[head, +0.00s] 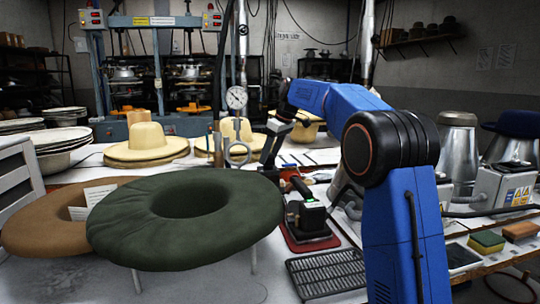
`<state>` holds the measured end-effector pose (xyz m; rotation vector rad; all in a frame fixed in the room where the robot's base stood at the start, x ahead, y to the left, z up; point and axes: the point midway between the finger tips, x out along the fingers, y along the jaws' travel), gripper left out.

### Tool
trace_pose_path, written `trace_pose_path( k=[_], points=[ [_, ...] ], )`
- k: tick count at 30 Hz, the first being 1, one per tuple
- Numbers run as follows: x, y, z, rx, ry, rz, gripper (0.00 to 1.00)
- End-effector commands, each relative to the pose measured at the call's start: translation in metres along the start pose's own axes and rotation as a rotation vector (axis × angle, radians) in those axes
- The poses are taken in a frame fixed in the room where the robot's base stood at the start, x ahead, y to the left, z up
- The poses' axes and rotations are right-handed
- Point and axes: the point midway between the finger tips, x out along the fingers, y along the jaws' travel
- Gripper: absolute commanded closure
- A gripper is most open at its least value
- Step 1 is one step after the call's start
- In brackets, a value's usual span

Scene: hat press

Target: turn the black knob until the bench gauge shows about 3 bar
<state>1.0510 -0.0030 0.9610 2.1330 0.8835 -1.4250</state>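The bench gauge (237,97) is a small round white dial on a post at the middle of the bench. Its needle is too small to read. A metal ring (237,153) sits on the post below the dial. I cannot pick out the black knob for sure; my wrist and gripper cover part of the area right of the gauge. My blue arm reaches in from the right, and my dark gripper (268,158) points down just right of the gauge post. Its fingers are small and dark, and their opening does not show clearly.
A green ring cushion (185,235) and a brown one (40,230) fill the left front. Straw hats (147,143) stand behind them. A black iron (308,216) rests on a red mat (312,243), near a black grate (325,273). Metal hat forms (457,145) stand at right.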

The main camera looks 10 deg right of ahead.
Motion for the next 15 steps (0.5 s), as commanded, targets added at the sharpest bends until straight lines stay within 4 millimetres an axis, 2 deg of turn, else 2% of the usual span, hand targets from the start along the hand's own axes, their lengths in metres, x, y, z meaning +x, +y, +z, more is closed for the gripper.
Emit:
trace_pose_path(
  k=[1,3,4,15],
  points=[
    [0.0,0.0,0.0,0.0,0.0,0.0,0.6],
    [0.0,0.0,0.0,0.0,0.0,0.0,0.77],
    [0.0,0.0,0.0,0.0,0.0,0.0,0.82],
    [-0.0001,-0.0011,-0.0002,0.045,0.0,0.018,0.82]
  ],
)
